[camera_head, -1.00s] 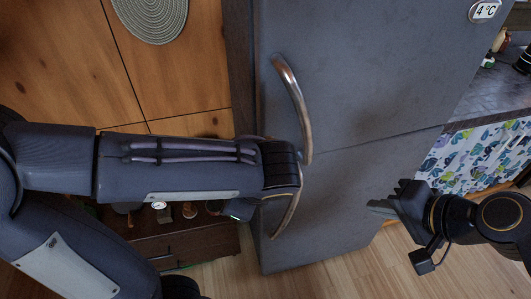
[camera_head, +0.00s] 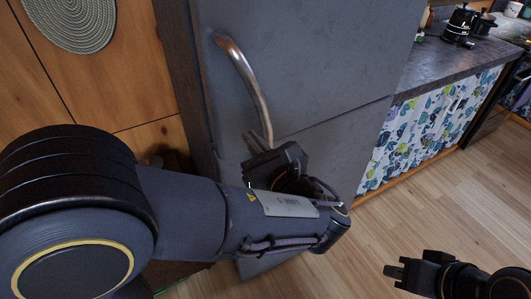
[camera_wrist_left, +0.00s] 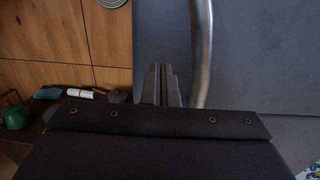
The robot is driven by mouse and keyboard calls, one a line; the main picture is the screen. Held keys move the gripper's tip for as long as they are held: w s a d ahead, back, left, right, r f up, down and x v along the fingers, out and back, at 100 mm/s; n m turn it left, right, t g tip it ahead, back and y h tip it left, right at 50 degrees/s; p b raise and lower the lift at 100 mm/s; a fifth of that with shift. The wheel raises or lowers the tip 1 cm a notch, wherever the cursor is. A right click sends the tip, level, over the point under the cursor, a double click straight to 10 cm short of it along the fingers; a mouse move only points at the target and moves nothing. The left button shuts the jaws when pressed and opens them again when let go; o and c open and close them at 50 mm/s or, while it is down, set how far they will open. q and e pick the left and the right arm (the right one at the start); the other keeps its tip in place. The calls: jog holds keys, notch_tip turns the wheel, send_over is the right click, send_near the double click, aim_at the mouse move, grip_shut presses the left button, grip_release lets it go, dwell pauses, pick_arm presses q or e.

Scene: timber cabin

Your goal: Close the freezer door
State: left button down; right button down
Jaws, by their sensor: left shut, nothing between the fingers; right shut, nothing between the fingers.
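The grey fridge-freezer has an upper door (camera_head: 320,60) and a lower door (camera_head: 345,150), split by a slanting seam. I cannot tell whether either door stands slightly ajar. The upper door's curved metal handle (camera_head: 247,80) shows in the head view, and a metal handle (camera_wrist_left: 202,50) shows in the left wrist view. My left gripper (camera_head: 258,148) is shut and empty near the lower end of the upper handle; its fingers (camera_wrist_left: 162,85) are just left of the handle in the wrist view. My left arm hides the lower handle. My right gripper (camera_head: 390,270) is shut and empty over the floor.
A counter (camera_head: 450,55) with a patterned curtain (camera_head: 430,130) stands right of the fridge, with dark pots (camera_head: 458,22) on it. A wooden wall with a round woven mat (camera_head: 72,18) is at left. The wooden floor (camera_head: 430,205) at right is clear.

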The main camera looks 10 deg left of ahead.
aim_at(233, 117)
pick_arm(q)
jog(key=x, duration=0.6)
jog(key=shift+w+p, duration=0.1)
jog(key=shift+p, duration=0.2)
jog(key=shift+p+x, duration=0.3)
jog(key=shift+x, duration=0.7)
jog(key=shift+w+a, duration=0.1)
jog(key=shift+a, duration=0.15)
jog(key=shift+d, duration=0.1)
